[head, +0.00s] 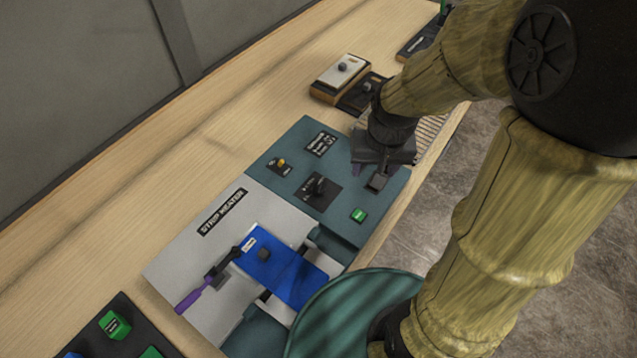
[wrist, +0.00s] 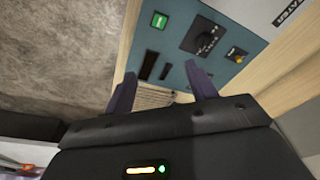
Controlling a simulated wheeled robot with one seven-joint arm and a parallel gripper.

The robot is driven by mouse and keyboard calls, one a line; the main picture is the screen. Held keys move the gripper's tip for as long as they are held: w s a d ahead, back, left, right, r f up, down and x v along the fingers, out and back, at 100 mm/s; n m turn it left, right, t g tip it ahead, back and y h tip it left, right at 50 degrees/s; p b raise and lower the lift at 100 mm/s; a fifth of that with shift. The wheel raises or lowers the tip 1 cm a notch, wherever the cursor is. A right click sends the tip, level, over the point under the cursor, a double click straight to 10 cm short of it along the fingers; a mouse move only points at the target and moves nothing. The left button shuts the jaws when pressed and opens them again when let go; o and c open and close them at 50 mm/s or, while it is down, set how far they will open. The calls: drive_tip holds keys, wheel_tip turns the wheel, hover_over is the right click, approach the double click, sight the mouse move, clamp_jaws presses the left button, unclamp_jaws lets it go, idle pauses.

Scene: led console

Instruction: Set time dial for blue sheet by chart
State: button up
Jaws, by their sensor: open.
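The teal control panel (head: 285,150) carries a black dial plate with a dark knob (head: 319,187); the dial also shows in the wrist view (wrist: 205,36). My gripper (head: 368,177) is open and empty above the panel's right part, apart from the dial. Its two fingers also show in the wrist view (wrist: 163,88).
A small orange knob (head: 282,162) and a green button (head: 358,215) flank the dial. A purple-handled lever (head: 194,299) lies at the heater's left. A box with a knob (head: 341,74) stands beyond the panel. Bare wood bench (head: 200,130) lies to the left.

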drive_tip(key=m+g+b, duration=0.2)
drive_tip(key=b, duration=0.1)
hover_over(318, 186)
drive_tip(key=f, duration=0.2)
drive_tip(key=shift+r+p, duration=0.3)
drive_tip(key=shift+r, duration=0.1)
drive_tip(key=shift+m, duration=0.3)
wheel_tip(318, 186, down, 18)
drive_tip(key=shift+d+r+p, duration=0.15)
drive_tip(key=shift+r+p, duration=0.1)
drive_tip(key=shift+p, duration=1)
drive_tip(key=c, duration=1)
